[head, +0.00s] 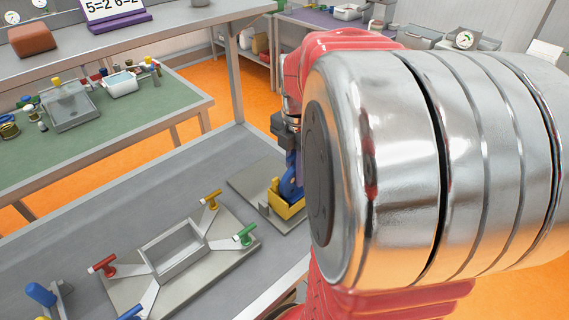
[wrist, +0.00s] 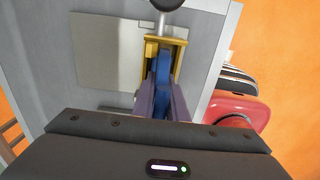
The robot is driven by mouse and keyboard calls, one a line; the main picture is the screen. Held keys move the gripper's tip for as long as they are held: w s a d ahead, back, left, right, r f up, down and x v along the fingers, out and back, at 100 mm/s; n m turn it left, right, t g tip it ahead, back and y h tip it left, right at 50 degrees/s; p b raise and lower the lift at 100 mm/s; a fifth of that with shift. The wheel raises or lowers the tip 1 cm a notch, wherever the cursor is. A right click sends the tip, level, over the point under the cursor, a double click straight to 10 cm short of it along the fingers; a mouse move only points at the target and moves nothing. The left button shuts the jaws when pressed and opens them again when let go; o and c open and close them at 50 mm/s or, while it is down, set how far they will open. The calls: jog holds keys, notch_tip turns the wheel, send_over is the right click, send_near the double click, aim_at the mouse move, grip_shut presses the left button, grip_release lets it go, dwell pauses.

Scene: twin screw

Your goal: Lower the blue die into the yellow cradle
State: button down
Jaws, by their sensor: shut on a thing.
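The blue die (wrist: 161,72) is between the fingers of my gripper (wrist: 162,98) in the wrist view, and the fingers are shut on it. In the head view the blue die (head: 290,182) shows beside my arm, with its lower part inside or just over the yellow cradle (head: 291,210). In the wrist view the yellow cradle (wrist: 165,40) frames the far end of the die. I cannot tell whether the die touches the cradle's bottom. My arm hides the right side of the cradle in the head view.
The cradle stands on a grey plate (wrist: 92,52) on the bench. To its left in the head view is a metal frame fixture (head: 172,249) with red, yellow, green and blue handles. A blue-handled part (head: 42,294) is at the lower left. Bare bench (head: 95,218) lies behind the fixture.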

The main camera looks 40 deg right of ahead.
jog(key=shift+f, duration=0.5)
dwell(0.6)
jog(key=c, duration=1.7)
grip_release()
jog(key=shift+f, duration=0.1)
jog(key=shift+w+r, duration=0.1)
jog(key=shift+r, duration=0.5)
notch_tip(320, 180, up, 13)
jog(key=shift+f, duration=0.15)
jog(key=shift+a, duration=0.15)
